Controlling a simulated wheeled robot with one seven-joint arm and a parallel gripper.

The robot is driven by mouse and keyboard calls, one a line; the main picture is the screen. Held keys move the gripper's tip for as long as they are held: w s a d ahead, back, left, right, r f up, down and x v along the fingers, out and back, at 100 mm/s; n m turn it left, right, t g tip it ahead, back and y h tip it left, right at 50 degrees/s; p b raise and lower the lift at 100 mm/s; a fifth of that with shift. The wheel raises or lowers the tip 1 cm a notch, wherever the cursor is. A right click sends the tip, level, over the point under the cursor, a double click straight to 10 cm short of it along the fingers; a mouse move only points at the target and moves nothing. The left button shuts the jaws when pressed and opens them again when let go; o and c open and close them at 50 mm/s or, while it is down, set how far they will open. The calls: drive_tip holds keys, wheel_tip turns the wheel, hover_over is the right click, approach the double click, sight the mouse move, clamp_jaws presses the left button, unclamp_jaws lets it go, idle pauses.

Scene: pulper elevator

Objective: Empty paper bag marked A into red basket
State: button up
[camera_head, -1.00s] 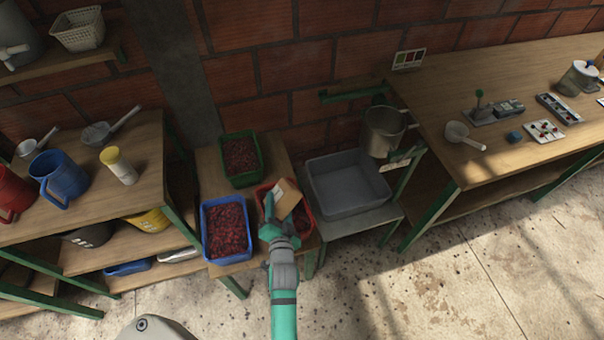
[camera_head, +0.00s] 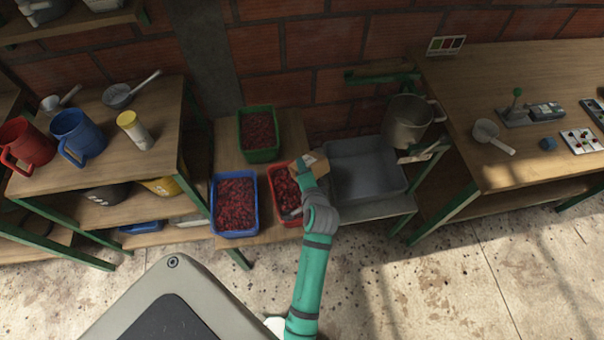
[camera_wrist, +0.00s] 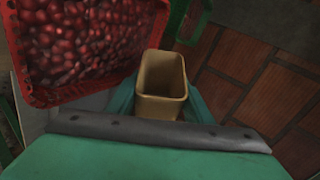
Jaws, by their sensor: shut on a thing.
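My gripper (camera_head: 306,171) is shut on a brown paper bag (camera_head: 320,178) with a pale label; no letter on it can be read. The bag is at the right edge of the red basket (camera_head: 273,218), toward the grey tub. In the wrist view the bag (camera_wrist: 162,75) sits between my fingers with its open mouth toward the camera, and no cherries show in the visible part of its inside. The red basket (camera_wrist: 92,97) fills the upper left there, apart from the bag, and holds many red cherries (camera_wrist: 75,40). My arm hides part of the basket in the head view.
A blue basket (camera_head: 213,208) and a green basket (camera_head: 243,131), both with cherries, stand beside the red one. A grey tub (camera_head: 362,170) is on the right, with a metal bucket (camera_head: 408,122) behind. Benches stand at left and right; the floor in front is clear.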

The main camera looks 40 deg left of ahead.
sight(314, 165)
drive_tip(key=shift+w+d+r+m+g, duration=0.1)
drive_tip(key=shift+w+r+m+g, duration=0.5)
drive_tip(key=shift+m+g, duration=0.3)
drive_tip(key=r+m+g, duration=0.1)
drive_tip(key=g, duration=0.2)
drive_tip(key=shift+w+d+r+m+g+y, duration=0.1)
drive_tip(key=shift+w+r+m+g+y, duration=0.2)
drive_tip(key=shift+r+m, duration=0.1)
drive_tip(key=m+g+y, duration=0.1)
drive_tip(key=m+g, duration=0.1)
drive_tip(key=g, duration=0.1)
drive_tip(key=m+g, duration=0.1)
drive_tip(key=f+m+g+y, duration=0.1)
drive_tip(key=s+m+g, duration=0.1)
drive_tip(key=shift+f+g+y, duration=0.25)
drive_tip(key=shift+g+y, duration=0.05)
drive_tip(key=shift+y, duration=0.1)
